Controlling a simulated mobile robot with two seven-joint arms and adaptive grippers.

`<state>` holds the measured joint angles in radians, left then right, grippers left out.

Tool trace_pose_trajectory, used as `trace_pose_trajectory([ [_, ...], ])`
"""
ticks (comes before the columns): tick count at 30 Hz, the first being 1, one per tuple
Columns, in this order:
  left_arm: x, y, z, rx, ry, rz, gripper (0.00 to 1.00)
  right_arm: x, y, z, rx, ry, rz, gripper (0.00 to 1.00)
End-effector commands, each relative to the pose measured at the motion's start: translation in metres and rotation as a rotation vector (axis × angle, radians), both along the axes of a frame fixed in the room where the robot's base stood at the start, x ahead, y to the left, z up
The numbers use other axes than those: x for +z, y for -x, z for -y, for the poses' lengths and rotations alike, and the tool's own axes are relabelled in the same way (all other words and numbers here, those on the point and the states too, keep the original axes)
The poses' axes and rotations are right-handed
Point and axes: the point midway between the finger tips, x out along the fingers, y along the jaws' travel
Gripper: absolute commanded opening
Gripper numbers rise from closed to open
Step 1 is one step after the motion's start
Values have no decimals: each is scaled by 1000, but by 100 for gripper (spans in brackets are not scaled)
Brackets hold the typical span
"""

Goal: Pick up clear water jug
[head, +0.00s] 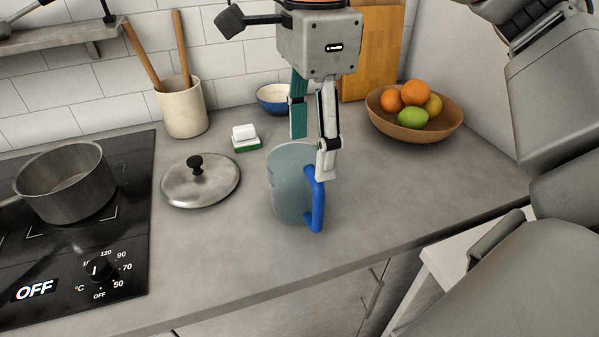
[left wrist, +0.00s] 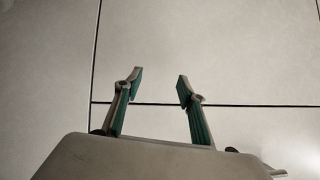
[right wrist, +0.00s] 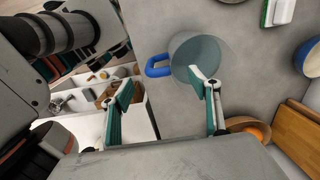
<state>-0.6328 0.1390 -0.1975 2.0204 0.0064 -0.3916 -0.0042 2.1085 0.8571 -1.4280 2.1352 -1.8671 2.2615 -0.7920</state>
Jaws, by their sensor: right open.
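The clear water jug (head: 288,182), bluish and see-through with a blue handle (head: 316,203), stands upright on the grey counter. In the head view my right gripper (head: 312,155) points down over the jug, with one finger in front of its rim near the handle. In the right wrist view the jug (right wrist: 201,55) lies beyond the fingertips of the right gripper (right wrist: 163,88), which is open and empty. I cannot tell whether a finger touches the jug. My left gripper (left wrist: 158,80) is open and empty over a tiled floor, away from the counter.
A pot lid (head: 201,184) lies left of the jug, and a pot (head: 65,180) sits on the cooktop. The counter right of the jug is clear.

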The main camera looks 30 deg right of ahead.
Motion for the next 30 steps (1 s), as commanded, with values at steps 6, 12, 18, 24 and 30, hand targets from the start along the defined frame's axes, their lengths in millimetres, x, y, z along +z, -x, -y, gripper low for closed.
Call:
trace_pose_trajectory([
  [6, -5, 1, -3, -1, -7, -3, 40, -21, 0, 2, -3, 6, -1, 61],
  [12, -5, -1, -3, -3, -11, 2, 40, -35, 2, 3, -4, 4, 0, 61],
  [18, -9, -5, -4, -5, -15, 6, 40, -65, 6, 6, -2, 4, -5, 61],
  [24, -11, -4, -4, -6, -21, 2, 40, -78, 5, 5, -4, 3, 0, 61],
  [30, -10, -4, -4, -6, -19, 2, 40, -77, 5, 5, -3, 3, 1, 51],
])
